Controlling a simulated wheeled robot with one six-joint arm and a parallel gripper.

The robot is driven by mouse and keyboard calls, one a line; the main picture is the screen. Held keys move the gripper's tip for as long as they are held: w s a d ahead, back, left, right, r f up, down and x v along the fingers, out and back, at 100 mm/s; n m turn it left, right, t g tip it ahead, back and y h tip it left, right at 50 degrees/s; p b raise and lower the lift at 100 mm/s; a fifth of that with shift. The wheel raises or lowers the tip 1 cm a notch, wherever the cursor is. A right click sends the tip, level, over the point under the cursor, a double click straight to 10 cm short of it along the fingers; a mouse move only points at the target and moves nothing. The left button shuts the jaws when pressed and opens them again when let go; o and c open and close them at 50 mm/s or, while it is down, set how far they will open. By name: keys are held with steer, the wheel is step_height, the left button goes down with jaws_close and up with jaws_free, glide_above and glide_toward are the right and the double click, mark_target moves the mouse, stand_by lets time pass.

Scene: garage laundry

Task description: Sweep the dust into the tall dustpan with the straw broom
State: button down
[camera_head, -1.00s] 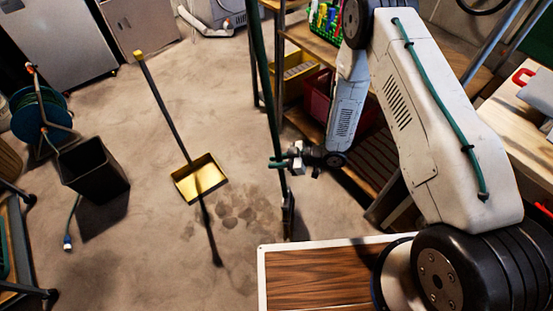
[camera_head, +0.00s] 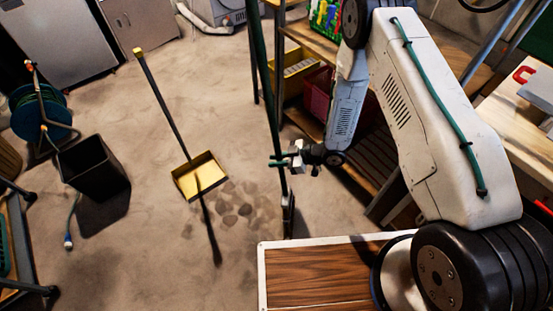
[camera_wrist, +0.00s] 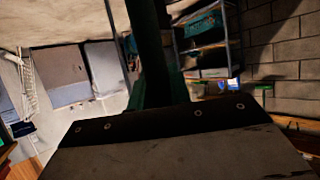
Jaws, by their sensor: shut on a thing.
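The tall dustpan is a yellow pan (camera_head: 184,184) on the concrete floor, with a long black upright handle (camera_head: 163,103) tipped in yellow. Dust lies as dark brown patches (camera_head: 245,209) on the floor just right of the pan. My gripper (camera_head: 281,162) is shut on the long green pole of the broom (camera_head: 265,85), held nearly upright right of the dust. The broom's lower end (camera_head: 288,215) looks dark and narrow; I cannot make out straw or whether it touches the floor. In the wrist view, the green pole (camera_wrist: 149,50) stands close before the camera.
A black bin (camera_head: 95,170) and a hose reel (camera_head: 40,115) stand at left. A shelf with a yellow bin (camera_head: 297,72) and a red crate (camera_head: 316,95) is behind my arm. A wood-topped surface (camera_head: 320,275) is at the front. Floor behind the dustpan is clear.

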steer(key=shift+f, duration=0.4)
steer(key=shift+a, duration=0.1)
steer(key=w+a, duration=0.2)
steer(key=a, duration=1.1)
steer(key=w+a, duration=0.3)
steer(key=a, duration=1.1)
steer(key=shift+w, duration=0.15)
stand_by(0.5)
steer(key=shift+d+r, duration=0.35)
steer(key=shift+r, duration=0.45)
steer(key=shift+d+r, duration=0.3)
steer(key=shift+r, duration=0.55)
steer(key=shift+d+r, duration=0.35)
steer(key=shift+r, duration=0.45)
